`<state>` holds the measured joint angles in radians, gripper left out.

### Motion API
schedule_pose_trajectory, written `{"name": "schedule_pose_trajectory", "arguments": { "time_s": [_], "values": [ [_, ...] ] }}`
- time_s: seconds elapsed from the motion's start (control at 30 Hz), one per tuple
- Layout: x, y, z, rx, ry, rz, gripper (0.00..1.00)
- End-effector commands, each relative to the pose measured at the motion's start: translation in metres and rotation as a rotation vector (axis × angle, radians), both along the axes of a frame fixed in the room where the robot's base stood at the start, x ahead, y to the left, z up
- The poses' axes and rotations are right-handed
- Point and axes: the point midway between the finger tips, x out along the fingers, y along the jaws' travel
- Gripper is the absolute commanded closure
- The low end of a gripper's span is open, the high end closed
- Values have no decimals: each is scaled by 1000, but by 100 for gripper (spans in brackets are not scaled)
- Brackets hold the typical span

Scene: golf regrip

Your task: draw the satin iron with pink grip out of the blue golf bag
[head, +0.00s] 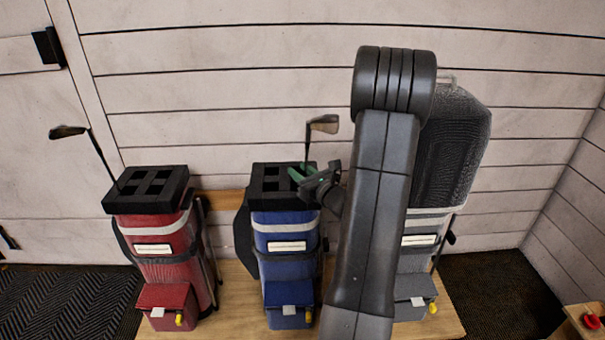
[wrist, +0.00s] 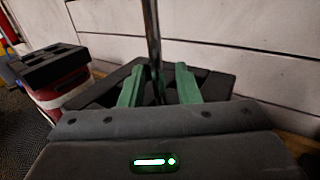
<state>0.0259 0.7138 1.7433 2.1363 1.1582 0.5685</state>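The blue golf bag (head: 290,242) stands upright in the middle, with a black divided top. An iron (head: 323,124) with a grey satin head stands in it, head up, its shaft rising from the top; its grip is hidden inside the bag. My gripper (head: 299,173) is at the shaft just above the bag's top. In the wrist view my gripper (wrist: 160,72) has its green fingers apart, with the iron's shaft (wrist: 152,35) between them, nearer the left finger. A gap shows at the right finger. The bag's black top (wrist: 219,85) lies beneath the fingers.
A red golf bag (head: 165,253) holding a dark-headed iron (head: 68,131) stands left. A grey golf bag (head: 419,285) stands right, partly behind my arm, with a dark mesh shape (head: 452,145) above. The plank wall (head: 240,95) is close behind.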

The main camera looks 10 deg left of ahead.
Motion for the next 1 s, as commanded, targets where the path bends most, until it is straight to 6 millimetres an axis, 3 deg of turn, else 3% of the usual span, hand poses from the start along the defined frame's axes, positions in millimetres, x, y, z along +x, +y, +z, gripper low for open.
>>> {"name": "schedule_pose_trajectory", "arguments": {
  "time_s": [0.03,0.13,0.57,1.0],
  "values": [
    [0,0,0,0,0,0,81],
    [0,0,0,0,0,0,100],
    [0,0,1,-1,-1,0,100],
    [0,0,19,0,-3,0,100]
  ]
}}
